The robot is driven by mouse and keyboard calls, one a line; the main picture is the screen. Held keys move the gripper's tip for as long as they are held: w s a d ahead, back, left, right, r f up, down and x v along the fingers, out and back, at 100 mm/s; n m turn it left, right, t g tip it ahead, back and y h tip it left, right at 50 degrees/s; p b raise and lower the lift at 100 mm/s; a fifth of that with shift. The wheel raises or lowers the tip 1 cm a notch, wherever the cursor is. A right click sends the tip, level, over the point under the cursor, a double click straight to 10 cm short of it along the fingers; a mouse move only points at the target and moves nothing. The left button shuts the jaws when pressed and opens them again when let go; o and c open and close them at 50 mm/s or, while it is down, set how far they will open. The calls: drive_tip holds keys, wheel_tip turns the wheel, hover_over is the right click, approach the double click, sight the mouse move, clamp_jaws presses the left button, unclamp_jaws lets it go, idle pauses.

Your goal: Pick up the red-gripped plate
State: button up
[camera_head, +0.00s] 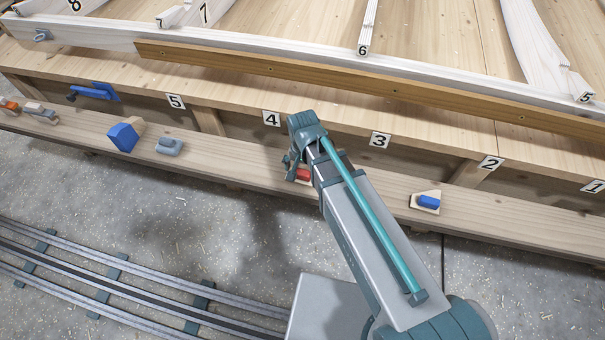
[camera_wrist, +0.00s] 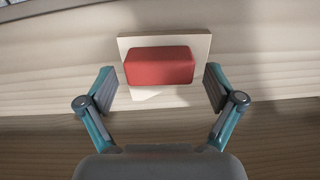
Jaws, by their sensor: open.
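The red-gripped plate is a pale flat plate (camera_wrist: 203,45) with a red block-like grip (camera_wrist: 160,66) on top. It lies on the wooden ledge, centred in the wrist view. In the head view its red grip (camera_head: 303,174) shows only partly, as my arm hides much of it. My gripper (camera_wrist: 160,88) is open, with one finger to the left and one to the right of the red grip. Neither finger visibly touches it, and nothing is held. In the head view my gripper (camera_head: 293,168) is over the ledge, largely hidden by my arm.
A blue-gripped plate (camera_head: 428,202) lies to the right on the ledge (camera_head: 350,190). To the left are a grey-blue tool (camera_head: 169,146), a blue block-like tool (camera_head: 124,136), a blue clamp-like tool (camera_head: 95,91) and an orange-grey tool (camera_head: 40,112). The numbered workbench rises behind.

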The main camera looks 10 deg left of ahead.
drive_tip(key=c, duration=1.5)
drive_tip(key=shift+o, duration=0.2)
drive_tip(key=shift+r, duration=0.15)
drive_tip(key=shift+r, duration=0.5)
drive_tip(key=s+d+r+p, duration=0.2)
drive_tip(key=s+r, duration=0.3)
drive_tip(key=r, duration=0.3)
drive_tip(key=shift+d+r+p, duration=0.15)
drive_tip(key=shift+r+p, duration=0.05)
drive_tip(key=shift+p, duration=0.6)
